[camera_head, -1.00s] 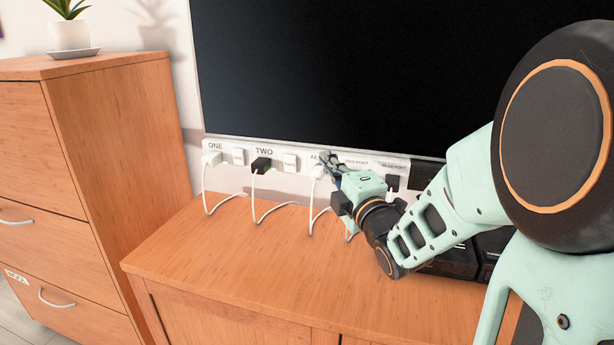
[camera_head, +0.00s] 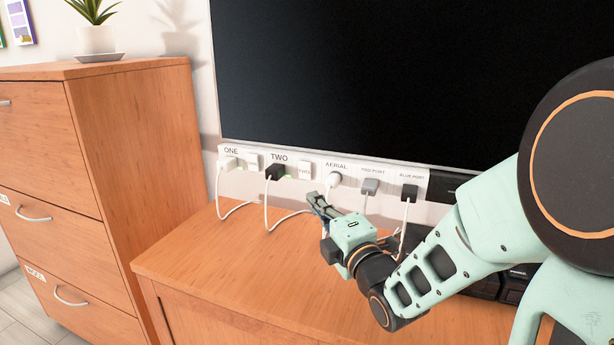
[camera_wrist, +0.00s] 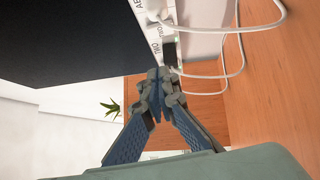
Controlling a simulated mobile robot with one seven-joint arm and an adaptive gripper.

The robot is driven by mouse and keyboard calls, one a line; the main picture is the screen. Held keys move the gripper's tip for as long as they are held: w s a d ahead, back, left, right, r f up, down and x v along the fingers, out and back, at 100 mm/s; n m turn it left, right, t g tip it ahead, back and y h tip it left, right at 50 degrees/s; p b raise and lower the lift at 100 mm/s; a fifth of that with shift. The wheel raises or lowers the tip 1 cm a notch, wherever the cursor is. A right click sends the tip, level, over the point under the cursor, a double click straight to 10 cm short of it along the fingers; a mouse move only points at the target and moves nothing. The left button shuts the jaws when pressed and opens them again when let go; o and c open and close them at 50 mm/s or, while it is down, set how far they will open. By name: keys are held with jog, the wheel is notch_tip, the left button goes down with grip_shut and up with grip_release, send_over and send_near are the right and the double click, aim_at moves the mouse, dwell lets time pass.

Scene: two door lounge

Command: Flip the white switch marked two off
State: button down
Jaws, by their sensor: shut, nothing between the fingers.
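The small white switch marked two (camera_head: 304,170) sits on the white wall panel (camera_head: 320,165), just right of the black plug (camera_head: 275,172) under the large TWO label. My gripper (camera_head: 314,198) is shut and empty. Its tips are below the switch and slightly right of it in the head view, apart from the panel. In the wrist view my gripper (camera_wrist: 157,78) has its fingers together, with the panel strip (camera_wrist: 158,20) beyond the tips. Which way the switch rocker is tipped is too small to tell.
Switch one (camera_head: 252,161) and the white plug (camera_head: 229,163) are to the left. The aerial plug (camera_head: 334,179), red port plug (camera_head: 370,186) and blue port plug (camera_head: 409,192) are to the right. Cables hang to the wooden cabinet (camera_head: 215,265). A dark screen (camera_head: 380,80) is above.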

jog(key=b, duration=0.1)
send_near(302, 167)
jog(key=w+a, duration=0.2)
jog(key=a, duration=0.2)
jog(key=shift+w+d+r, duration=0.1)
jog(key=shift+w+d, duration=0.2)
jog(key=shift+w, duration=0.55)
jog(key=shift+w+d+r, duration=0.1)
jog(key=shift+w+d, duration=0.25)
jog(key=shift+w, duration=0.55)
jog(key=shift+w+r, duration=0.2)
jog(key=shift+r, duration=0.05)
jog(key=shift+f+m, duration=0.15)
jog(key=shift+m, duration=0.15)
jog(key=shift+d, duration=0.1)
